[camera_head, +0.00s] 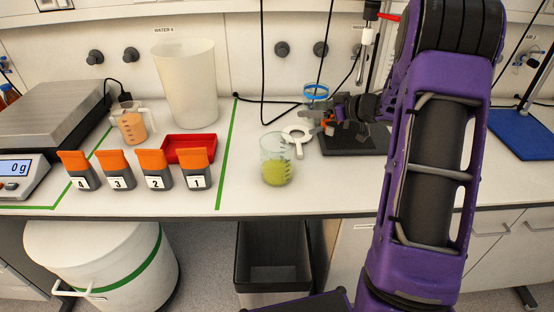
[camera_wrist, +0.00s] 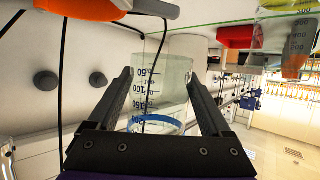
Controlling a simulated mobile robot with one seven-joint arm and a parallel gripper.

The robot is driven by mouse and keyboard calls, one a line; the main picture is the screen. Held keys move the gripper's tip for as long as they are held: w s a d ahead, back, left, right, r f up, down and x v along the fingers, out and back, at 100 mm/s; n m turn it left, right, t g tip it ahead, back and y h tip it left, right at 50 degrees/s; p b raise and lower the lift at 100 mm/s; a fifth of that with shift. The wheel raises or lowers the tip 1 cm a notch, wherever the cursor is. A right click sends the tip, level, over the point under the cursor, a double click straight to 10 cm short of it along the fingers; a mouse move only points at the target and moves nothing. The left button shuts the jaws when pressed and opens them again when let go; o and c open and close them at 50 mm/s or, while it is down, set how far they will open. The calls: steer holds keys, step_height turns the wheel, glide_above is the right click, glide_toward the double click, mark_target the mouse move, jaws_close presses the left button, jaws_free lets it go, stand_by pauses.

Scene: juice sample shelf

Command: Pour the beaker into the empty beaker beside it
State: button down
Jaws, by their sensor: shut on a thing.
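A clear beaker with a blue rim (camera_head: 316,91) is held by my gripper (camera_head: 318,117) above the bench, right of centre in the head view. In the wrist view this beaker (camera_wrist: 163,85) stands between both fingers, its rim towards the palm; that picture is upside down. It looks clear, and I see no coloured liquid in it. A second beaker (camera_head: 276,160) with yellow-green liquid stands upright on the bench, left of and nearer than my gripper. It also shows at the upper right of the wrist view (camera_wrist: 286,35). The two beakers are apart.
A white ring-shaped thing (camera_head: 297,134) lies behind the green beaker, and a dark device (camera_head: 352,142) right of it. Numbered orange-topped holders (camera_head: 197,170), a red tray (camera_head: 190,150), a jug (camera_head: 132,122) and a tall white container (camera_head: 186,85) stand left. Bench near the green beaker's front is clear.

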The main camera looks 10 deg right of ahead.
steer(key=shift+w+d+r, duration=0.35)
steer(key=shift+d+r, duration=0.1)
steer(key=shift+d, duration=0.05)
stand_by(1.2)
